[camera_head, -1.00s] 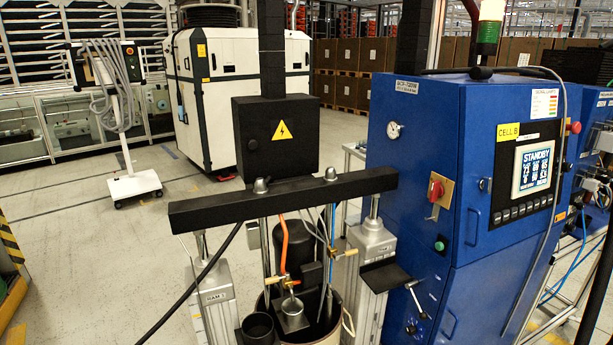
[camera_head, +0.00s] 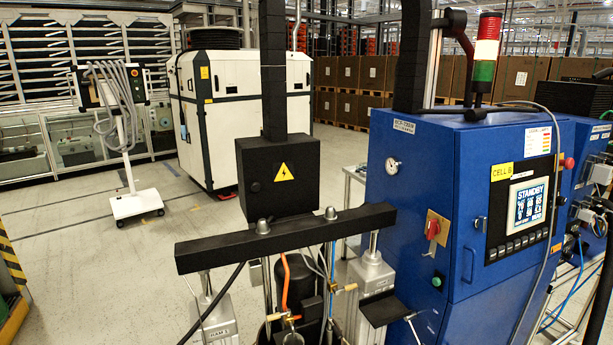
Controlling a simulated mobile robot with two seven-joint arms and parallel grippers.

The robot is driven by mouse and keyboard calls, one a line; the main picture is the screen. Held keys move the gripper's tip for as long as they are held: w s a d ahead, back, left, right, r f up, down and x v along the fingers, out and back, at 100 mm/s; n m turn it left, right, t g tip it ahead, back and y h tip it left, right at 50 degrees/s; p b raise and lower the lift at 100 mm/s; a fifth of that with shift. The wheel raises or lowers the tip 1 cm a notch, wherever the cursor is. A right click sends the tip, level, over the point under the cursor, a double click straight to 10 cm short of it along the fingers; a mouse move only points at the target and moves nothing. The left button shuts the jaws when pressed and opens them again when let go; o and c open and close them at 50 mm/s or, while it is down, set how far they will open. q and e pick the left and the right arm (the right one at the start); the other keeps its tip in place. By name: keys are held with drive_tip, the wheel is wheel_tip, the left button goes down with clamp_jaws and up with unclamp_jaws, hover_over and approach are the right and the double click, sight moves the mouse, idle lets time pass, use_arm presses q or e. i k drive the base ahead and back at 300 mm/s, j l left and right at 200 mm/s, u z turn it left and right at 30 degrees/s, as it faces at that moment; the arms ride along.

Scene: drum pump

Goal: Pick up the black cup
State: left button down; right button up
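I cannot make out the black cup in the current head view. The area at the front left of the drum, where a black open-topped cylinder that looks like the cup showed earlier, is now at or below the bottom edge. The drum pump's black crossbeam (camera_head: 290,238) spans the two ram columns, with hoses and brass fittings hanging below it. Neither of my grippers is in view.
A blue control cabinet (camera_head: 422,190) with a lit screen stands right of the pump. A black box (camera_head: 277,178) with a warning triangle rises behind the crossbeam. A small black shelf (camera_head: 385,308) juts out by the right ram. Open floor (camera_head: 95,265) lies at left.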

sight(581, 248)
drive_tip(key=z, duration=1.65)
drive_tip(key=i+l+z, duration=0.35)
drive_tip(key=i, duration=0.6)
drive_tip(key=i+z, duration=0.3)
drive_tip(key=i, duration=0.6)
drive_tip(key=i+u, duration=0.25)
drive_tip(key=i, duration=0.2)
drive_tip(key=i+l+u, duration=0.25)
drive_tip(key=i, duration=0.2)
drive_tip(key=i+l+u, duration=0.25)
drive_tip(key=i, duration=0.2)
drive_tip(key=i+l+u, duration=0.15)
drive_tip(key=u, duration=0.3)
drive_tip(key=i+l+u, duration=0.3)
drive_tip(key=u, duration=0.15)
drive_tip(key=i+l+u, duration=0.15)
drive_tip(key=l+u, duration=0.15)
drive_tip(key=u, duration=0.15)
drive_tip(key=i+l+u, duration=0.1)
drive_tip(key=l+u, duration=0.25)
drive_tip(key=u, duration=0.15)
drive_tip(key=l+u, duration=0.45)
